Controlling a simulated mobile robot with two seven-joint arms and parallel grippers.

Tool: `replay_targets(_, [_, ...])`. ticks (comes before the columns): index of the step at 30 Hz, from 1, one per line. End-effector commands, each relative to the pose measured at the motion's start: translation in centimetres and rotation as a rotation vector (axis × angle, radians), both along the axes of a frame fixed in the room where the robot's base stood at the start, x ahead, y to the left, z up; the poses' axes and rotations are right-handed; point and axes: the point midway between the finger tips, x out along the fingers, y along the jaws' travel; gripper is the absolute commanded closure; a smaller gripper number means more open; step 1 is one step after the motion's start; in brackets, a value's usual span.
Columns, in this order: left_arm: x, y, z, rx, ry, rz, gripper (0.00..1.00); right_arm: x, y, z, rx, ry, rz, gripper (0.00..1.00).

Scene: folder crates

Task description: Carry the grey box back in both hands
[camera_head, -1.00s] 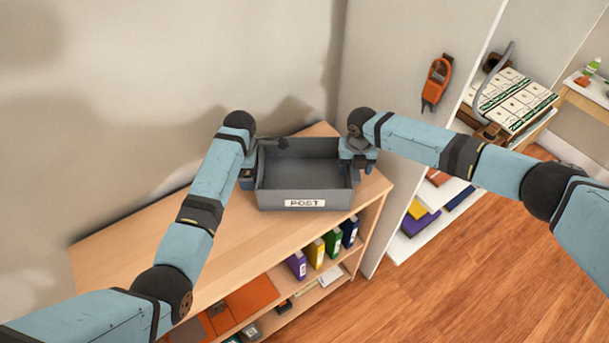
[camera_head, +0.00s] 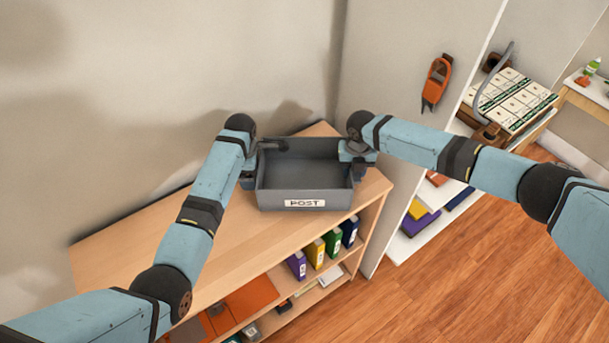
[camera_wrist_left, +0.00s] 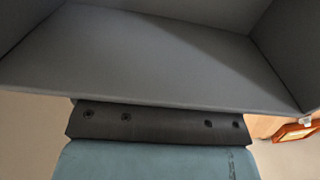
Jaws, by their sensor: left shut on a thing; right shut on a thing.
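The grey box (camera_head: 304,196) with a "POST" label on its front is at the right end of the wooden shelf top. It is open at the top and looks empty. In the head view I cannot tell whether its base touches the shelf top. My left gripper (camera_head: 250,176) is shut on its left side wall. My right gripper (camera_head: 353,163) is shut on its right side wall. The fingertips are mostly hidden by the wrists. In the left wrist view, the box interior (camera_wrist_left: 150,55) fills the upper part, with a dark gripper part (camera_wrist_left: 150,122) below its edge.
The wooden shelf top (camera_head: 150,240) is bare to the left. Coloured folders (camera_head: 333,242) stand on the shelf below. A wall is behind, and a partition with an orange tool (camera_head: 436,82) is at right. A white shelf unit (camera_head: 430,222) stands beyond it.

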Motion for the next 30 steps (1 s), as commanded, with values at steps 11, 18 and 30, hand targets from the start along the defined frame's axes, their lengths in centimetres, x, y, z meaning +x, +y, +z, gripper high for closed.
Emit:
replay_targets(11, [0.0, 0.1, 3.2, 0.001, 0.000, 0.001, 0.44, 0.1, -0.1, 3.2, -0.001, -0.001, -0.001, 0.91])
replay_targets(18, [0.0, 0.1, 4.1, 0.001, 0.000, 0.001, 0.44, 0.0, -0.1, 4.1, -0.001, 0.000, -0.002, 0.91])
replay_targets(30, [0.0, 0.1, 3.9, 0.001, 0.000, 0.001, 0.44, 0.1, -0.1, 4.0, -0.001, -0.001, -0.002, 0.91])
